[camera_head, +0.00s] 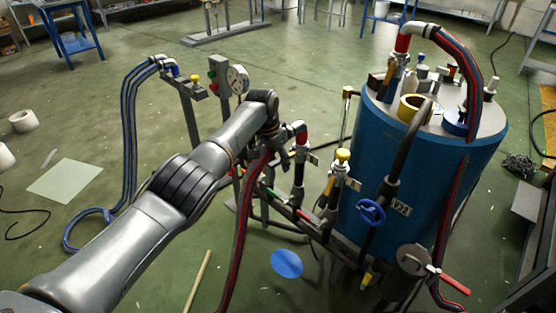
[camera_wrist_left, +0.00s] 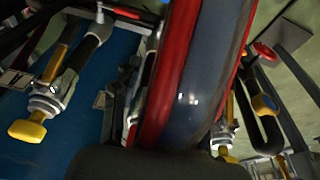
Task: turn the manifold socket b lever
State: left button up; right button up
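The manifold (camera_head: 310,222) is a dark pipe rail left of the blue tank, with several upright sockets. One socket carries a red and silver hose fitting (camera_head: 301,133). Another has a yellow cap (camera_head: 342,154). I cannot tell which socket is b, and no lever of it shows clearly. My left gripper (camera_head: 283,160) is at the manifold, just left of the red fitting, partly hidden by my wrist; its opening is unclear. In the left wrist view a red-and-black hose (camera_wrist_left: 190,80) fills the middle, with a yellow knob (camera_wrist_left: 27,131) at left and a red lever (camera_wrist_left: 127,13) at top.
The blue tank (camera_head: 385,170) stands right of the manifold, with bottles and a tape roll on top. A blue handwheel (camera_head: 371,212) and a red-handled valve (camera_head: 455,285) are in front. A gauge (camera_head: 237,79) stands behind my wrist. Hoses hang around the manifold.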

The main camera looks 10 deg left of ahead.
pick_arm(q)
jog(key=v, duration=1.2)
